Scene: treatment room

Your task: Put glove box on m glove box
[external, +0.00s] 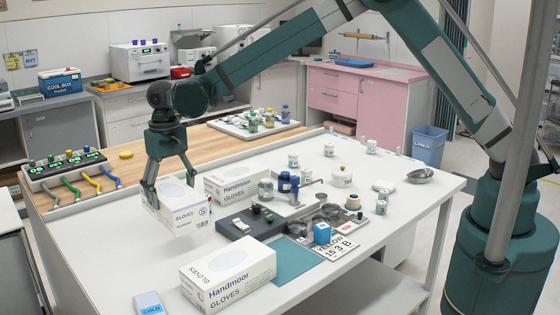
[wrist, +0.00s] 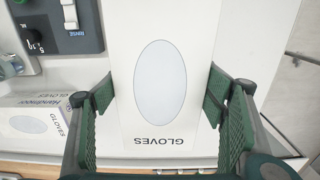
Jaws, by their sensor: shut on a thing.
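My gripper (external: 168,188) is shut on a white glove box (external: 178,212) marked "GLOVES" and "S", at the left side of the white table. In the wrist view my gripper (wrist: 160,92) has one finger on each side of this box (wrist: 160,120), whose oval opening faces up. I cannot tell whether its underside touches the table. A second Handmoor glove box (external: 238,184) lies just behind and right of it. A third Handmoor glove box (external: 230,276) lies at the table's front. I cannot read a size letter on either.
A dark grey unit (external: 250,226) stands right of the held box. A teal mat (external: 292,262), blue block (external: 322,233) and lettered card (external: 335,249) lie at the front. The table's left front (external: 110,265) is clear.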

